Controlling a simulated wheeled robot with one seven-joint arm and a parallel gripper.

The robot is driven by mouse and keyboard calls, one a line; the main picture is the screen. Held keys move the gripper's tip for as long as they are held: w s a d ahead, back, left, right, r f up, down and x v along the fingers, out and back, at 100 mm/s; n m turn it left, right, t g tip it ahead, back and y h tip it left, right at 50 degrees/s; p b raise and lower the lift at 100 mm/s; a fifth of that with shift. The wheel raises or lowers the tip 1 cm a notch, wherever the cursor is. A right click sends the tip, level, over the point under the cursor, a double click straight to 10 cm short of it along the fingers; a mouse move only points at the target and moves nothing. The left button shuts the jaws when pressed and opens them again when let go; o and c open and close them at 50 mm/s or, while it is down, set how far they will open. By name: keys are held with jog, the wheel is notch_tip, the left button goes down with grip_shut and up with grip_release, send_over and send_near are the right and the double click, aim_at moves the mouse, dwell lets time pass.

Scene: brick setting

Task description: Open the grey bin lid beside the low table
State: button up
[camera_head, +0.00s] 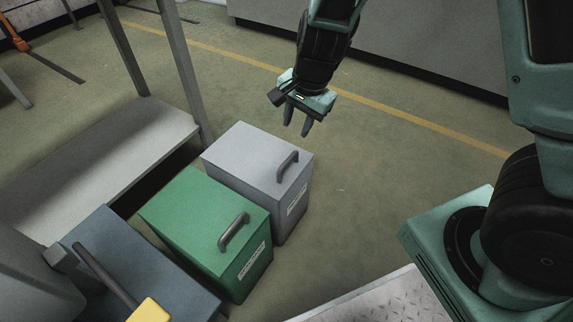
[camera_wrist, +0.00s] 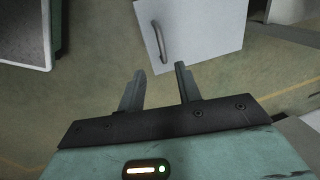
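The grey bin (camera_head: 292,213) stands on the floor with its lid (camera_head: 248,155) shut flat. A dark bar handle (camera_head: 288,165) is on the lid's right part. My gripper (camera_head: 297,130) is open and empty, above and behind the grey bin, apart from it. In the wrist view the two fingers (camera_wrist: 158,88) are spread, with the grey lid (camera_wrist: 205,25) and its handle (camera_wrist: 159,42) beyond them. The low table (camera_head: 110,150) is left of the bins, with a grey shelf near the floor.
A green bin (camera_head: 205,215) with a similar handle stands beside the grey one. A blue-grey bin (camera_head: 135,265) is in front of it; a yellow-ended dark bar (camera_head: 150,310) lies over it. Floor right of the grey bin (camera_head: 370,190) is clear.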

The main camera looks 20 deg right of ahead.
aim_at(285, 164)
jog(key=f+b, duration=0.2)
jog(key=f, duration=0.3)
jog(key=w+a+f+b, duration=0.1)
jog(key=f+b, duration=0.2)
jog(key=f, duration=0.2)
jog(key=w+f+b, duration=0.1)
jog(key=f+b, duration=0.2)
jog(key=f, duration=0.2)
jog(key=shift+w+a, duration=0.15)
jog(key=shift+a, duration=0.25)
jog(key=shift+r, duration=0.1)
grip_shut()
